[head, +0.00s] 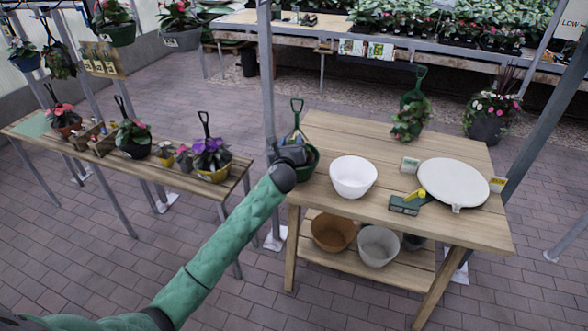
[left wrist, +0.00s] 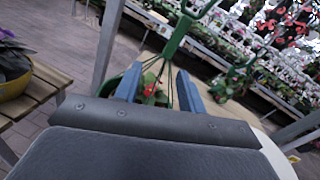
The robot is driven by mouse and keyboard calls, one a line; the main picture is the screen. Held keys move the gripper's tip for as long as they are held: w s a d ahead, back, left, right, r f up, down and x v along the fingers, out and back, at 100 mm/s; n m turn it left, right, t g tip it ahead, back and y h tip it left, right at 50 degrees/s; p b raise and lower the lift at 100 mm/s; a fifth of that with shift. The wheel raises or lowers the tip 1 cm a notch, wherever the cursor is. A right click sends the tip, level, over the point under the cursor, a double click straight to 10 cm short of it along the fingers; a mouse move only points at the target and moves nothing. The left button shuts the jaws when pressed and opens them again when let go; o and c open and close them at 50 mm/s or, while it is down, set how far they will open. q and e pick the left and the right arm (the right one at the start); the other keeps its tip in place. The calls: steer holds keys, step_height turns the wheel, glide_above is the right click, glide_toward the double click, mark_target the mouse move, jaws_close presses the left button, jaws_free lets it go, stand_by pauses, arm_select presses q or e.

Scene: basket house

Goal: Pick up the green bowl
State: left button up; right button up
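The green bowl (head: 306,165) stands at the left end of the wooden table, partly hidden behind my left gripper in the head view. A green hanger (head: 297,106) rises above it. My left gripper (head: 296,146) is at the bowl's upper part. In the left wrist view its two blue fingers (left wrist: 158,90) are apart. Green leaves with a red flower (left wrist: 151,90) and the hanger's strands show between them. Much of the bowl is hidden in that view, and I cannot tell whether the fingers touch it. My right gripper is not in view.
A white bowl (head: 353,177), a round white lid-like disc (head: 453,183) and a green-and-yellow tool (head: 408,203) are on the table (head: 330,126). A metal post (head: 267,100) stands just left of the green bowl. A plant bench (head: 120,168) is at left.

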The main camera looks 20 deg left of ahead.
mark_target(297, 128)
arm_select(q)
steer(key=m, duration=0.3)
steer(key=shift+w+d+r, duration=0.2)
steer(key=shift+d+r, duration=0.05)
steer(key=shift+d, duration=0.1)
steer(key=shift+w+a+p, duration=0.15)
steer(key=shift+w+p, duration=0.1)
steer(key=shift+w, duration=0.35)
steer(key=shift+w+a+p, duration=0.15)
steer(key=shift+w+p, duration=0.1)
steer(key=shift+w, duration=0.3)
steer(key=w, duration=0.1)
steer(key=w+p, duration=0.2)
steer(key=w, duration=0.1)
steer(key=shift+a+r, duration=0.15)
steer(key=shift+r, duration=0.15)
steer(key=shift+w+a+f+p, duration=0.1)
steer(key=shift+w+p, duration=0.2)
steer(key=shift+w, duration=0.25)
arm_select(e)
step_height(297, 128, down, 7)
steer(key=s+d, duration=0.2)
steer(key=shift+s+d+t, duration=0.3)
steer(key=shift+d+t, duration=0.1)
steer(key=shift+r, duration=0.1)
arm_select(q)
jaws_close()
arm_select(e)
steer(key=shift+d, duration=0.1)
